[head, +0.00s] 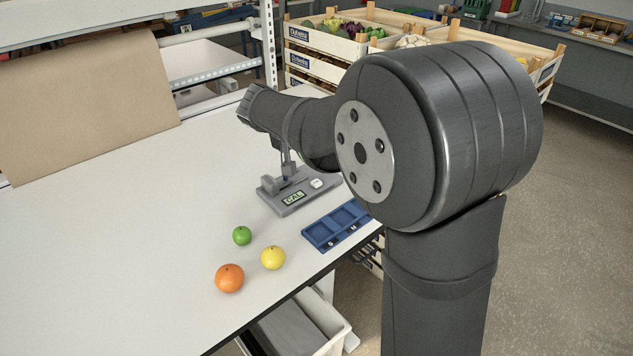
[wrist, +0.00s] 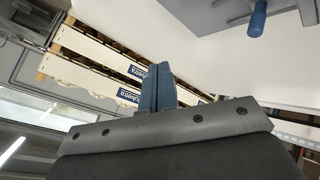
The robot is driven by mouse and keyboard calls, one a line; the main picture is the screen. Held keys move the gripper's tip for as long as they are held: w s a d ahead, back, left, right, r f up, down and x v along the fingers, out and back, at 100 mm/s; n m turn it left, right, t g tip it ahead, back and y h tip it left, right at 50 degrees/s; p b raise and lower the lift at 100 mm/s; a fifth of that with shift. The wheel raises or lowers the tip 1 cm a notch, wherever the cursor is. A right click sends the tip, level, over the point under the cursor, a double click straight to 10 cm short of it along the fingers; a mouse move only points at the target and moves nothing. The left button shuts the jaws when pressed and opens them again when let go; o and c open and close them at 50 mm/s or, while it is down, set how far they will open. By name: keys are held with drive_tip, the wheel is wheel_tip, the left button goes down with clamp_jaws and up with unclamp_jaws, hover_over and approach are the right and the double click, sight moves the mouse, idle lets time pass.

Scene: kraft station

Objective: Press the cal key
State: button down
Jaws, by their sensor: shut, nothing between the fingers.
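A blue tray (head: 337,226) with compartments lies right of the scale at the table edge. A green fruit (head: 242,235), a yellow one (head: 273,257) and an orange one (head: 229,278) lie in front. Kraft paper (head: 85,105) hangs at the back left. The left table is clear.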

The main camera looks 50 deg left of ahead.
sight(314, 184)
drive_tip(key=shift+f, duration=0.1)
drive_tip(key=shift+f, duration=4.35)
drive_tip(key=shift+f, duration=0.4)
drive_tip(key=shift+f, duration=0.4)
drive_tip(key=shift+r, duration=0.85)
drive_tip(key=shift+r, duration=2.5)
